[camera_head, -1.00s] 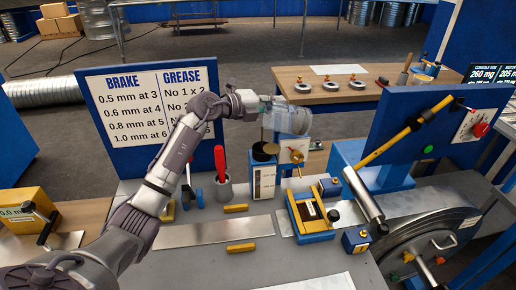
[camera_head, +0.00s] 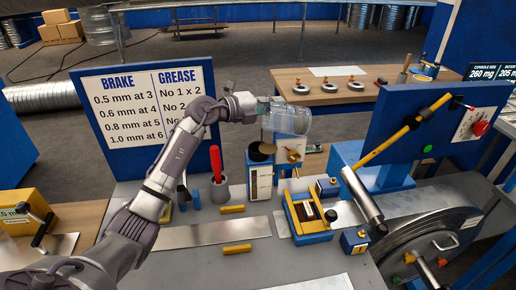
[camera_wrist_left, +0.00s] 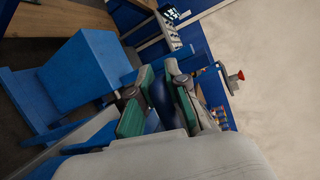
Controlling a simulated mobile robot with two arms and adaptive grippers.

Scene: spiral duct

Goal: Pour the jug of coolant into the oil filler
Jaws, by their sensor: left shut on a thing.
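A clear, see-through jug (camera_head: 292,123) is in the head view, lying on its side in the air. My left gripper (camera_head: 262,107) is shut on its left end. In the left wrist view, the green finger pads of my left gripper (camera_wrist_left: 157,98) stand on either side of a dark bluish strip. A blue and white upright container with a dark round opening, which looks like the oil filler (camera_head: 260,176), stands on the bench just below the gripper. A brownish round lid (camera_head: 268,147) shows by its top. Whether any liquid is in the jug, I cannot tell. My right gripper is out of view.
A cup with a red-handled tool (camera_head: 219,187) stands left of the container. A blue and yellow fixture (camera_head: 309,218) is to the right, with a large blue panel and yellow lever (camera_head: 405,138) beyond. A brake and grease sign (camera_head: 150,110) stands behind the arm.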

